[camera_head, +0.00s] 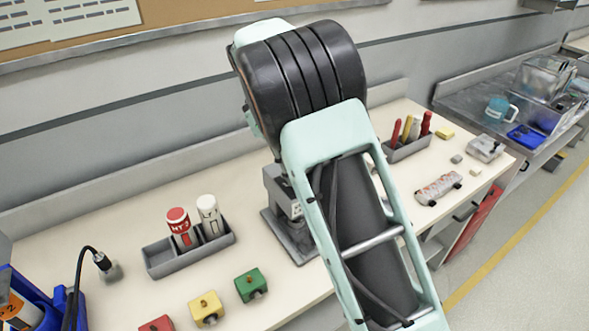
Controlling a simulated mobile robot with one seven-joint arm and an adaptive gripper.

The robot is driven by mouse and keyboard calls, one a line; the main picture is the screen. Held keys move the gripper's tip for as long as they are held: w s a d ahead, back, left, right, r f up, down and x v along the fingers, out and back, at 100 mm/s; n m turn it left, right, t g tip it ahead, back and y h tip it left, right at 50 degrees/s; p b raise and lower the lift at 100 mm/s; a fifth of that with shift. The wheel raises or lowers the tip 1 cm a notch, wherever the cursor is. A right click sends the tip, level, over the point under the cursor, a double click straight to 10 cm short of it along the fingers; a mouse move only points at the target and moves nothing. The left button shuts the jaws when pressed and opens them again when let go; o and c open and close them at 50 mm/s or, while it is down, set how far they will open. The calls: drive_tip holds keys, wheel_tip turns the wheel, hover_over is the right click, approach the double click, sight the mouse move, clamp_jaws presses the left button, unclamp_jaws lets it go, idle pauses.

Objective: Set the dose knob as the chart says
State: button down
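No dose knob can be made out. A grey device (281,190) on a flat grey base stands on the bench, largely hidden behind my arm. Light sheets with lines of print (92,14) are pinned to a cork board at the top left, cut off by the frame edge. The print is too small to read, and I cannot tell whether one is the chart. My arm crosses the middle of the view. My gripper is not in view.
A grey tray (163,265) holds a red-and-white and a white bottle. Red, yellow (206,309) and green (250,286) blocks sit at the bench front. A tool rack (408,150) stands right of my arm. A metal counter (462,104) lies far right; floor (545,240) there looks clear.

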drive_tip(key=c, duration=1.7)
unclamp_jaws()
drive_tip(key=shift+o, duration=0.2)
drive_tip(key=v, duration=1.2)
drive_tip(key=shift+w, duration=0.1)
